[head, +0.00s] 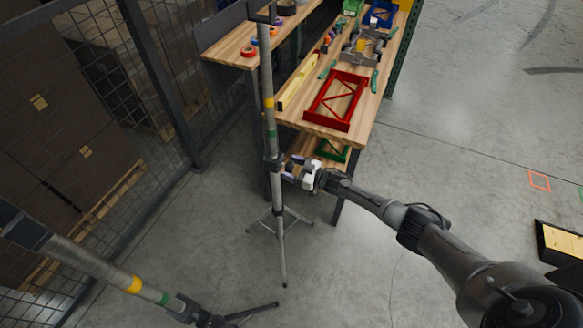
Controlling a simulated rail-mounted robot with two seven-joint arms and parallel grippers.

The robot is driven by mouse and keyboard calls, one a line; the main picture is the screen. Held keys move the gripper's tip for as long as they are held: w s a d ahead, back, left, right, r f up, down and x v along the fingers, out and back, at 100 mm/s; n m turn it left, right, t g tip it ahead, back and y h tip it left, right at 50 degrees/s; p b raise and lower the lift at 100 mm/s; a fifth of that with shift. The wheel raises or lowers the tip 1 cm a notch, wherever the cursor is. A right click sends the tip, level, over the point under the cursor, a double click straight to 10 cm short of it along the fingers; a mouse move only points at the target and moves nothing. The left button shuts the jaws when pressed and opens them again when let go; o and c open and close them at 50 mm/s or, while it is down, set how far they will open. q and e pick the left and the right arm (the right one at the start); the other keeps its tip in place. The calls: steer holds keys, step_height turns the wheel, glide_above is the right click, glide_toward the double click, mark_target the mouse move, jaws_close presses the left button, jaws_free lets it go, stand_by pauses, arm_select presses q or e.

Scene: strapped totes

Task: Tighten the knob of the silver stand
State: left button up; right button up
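The silver stand (278,200) stands upright in the middle of the head view, a slim grey pole on a tripod base, with yellow and green bands higher up. A dark collar (272,164) sits on its pole at about mid-height. The knob itself is too small to make out clearly there. My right gripper (288,171) comes in from the right, with its fingertips right beside the collar. Its two fingers look apart, but whether they touch or hold the knob cannot be seen. My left gripper is not in view.
A second banded stand (90,267) leans across the lower left. A wooden workbench (325,134) with a red frame (336,100) and tools stands behind my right gripper. A mesh fence (115,85) runs along the left. Open concrete floor lies on the right.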

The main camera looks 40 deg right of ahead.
steer(key=shift+o, duration=0.2)
steer(key=shift+s+d, duration=0.25)
steer(key=shift+s, duration=0.15)
steer(key=p+v, duration=0.2)
steer(key=v, duration=1.1)
